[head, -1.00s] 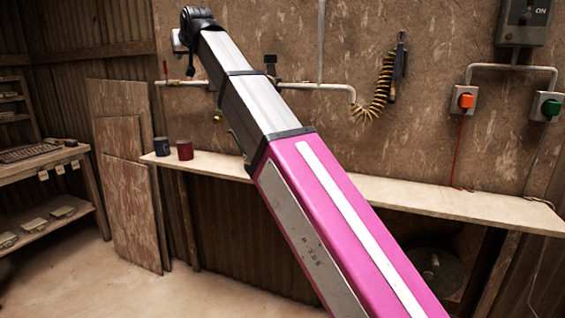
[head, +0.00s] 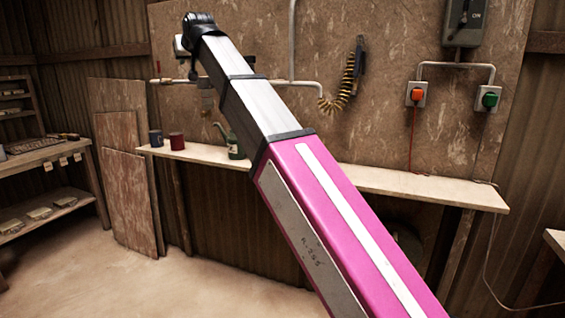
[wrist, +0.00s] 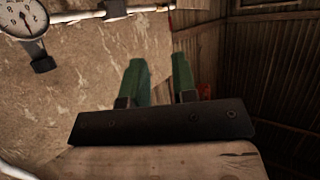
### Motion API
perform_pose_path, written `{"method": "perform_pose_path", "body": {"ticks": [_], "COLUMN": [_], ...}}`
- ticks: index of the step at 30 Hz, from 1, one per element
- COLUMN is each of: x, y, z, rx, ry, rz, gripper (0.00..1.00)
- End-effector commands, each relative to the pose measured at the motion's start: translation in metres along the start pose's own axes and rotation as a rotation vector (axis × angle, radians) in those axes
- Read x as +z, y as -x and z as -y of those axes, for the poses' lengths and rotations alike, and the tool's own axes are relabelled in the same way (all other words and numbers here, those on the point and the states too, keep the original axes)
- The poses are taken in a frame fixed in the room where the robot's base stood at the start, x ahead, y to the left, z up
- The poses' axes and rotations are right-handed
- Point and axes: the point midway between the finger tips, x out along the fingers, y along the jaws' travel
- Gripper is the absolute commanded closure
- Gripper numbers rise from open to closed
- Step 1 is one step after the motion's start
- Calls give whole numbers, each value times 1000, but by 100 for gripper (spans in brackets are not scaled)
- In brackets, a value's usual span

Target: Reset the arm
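My arm, with a pink lower part and grey telescoping sections, stretches up and left across the head view. Its black wrist end is high at the upper left, in front of the wall. My gripper (wrist: 161,72) shows in the wrist view as two green fingers. They stand apart with a clear gap and nothing between them. The gripper's fingers cannot be made out in the head view.
A narrow wall shelf (head: 400,183) carries two mugs (head: 177,141) and a green can (head: 233,144). A gauge (wrist: 22,17) and pipe are on the wall. Shelving (head: 48,152) stands left; a table corner (head: 556,240) shows right. Floor (head: 150,285) at lower left is clear.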

Motion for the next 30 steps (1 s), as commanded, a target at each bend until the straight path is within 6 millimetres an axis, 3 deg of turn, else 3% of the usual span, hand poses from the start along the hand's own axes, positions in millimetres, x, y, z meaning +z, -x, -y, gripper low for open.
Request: {"method": "perform_pose_path", "body": {"ticks": [8, 17, 24, 30], "x": [36, 108, 217, 314], "y": [-20, -56, -91, -106], "z": [-22, -66, -128, -180], "rx": [23, 66, 125, 172], "ry": [-9, -31, -71, -113], "rz": [48, 142, 283, 406], "gripper": [74, 74, 74, 74]}}
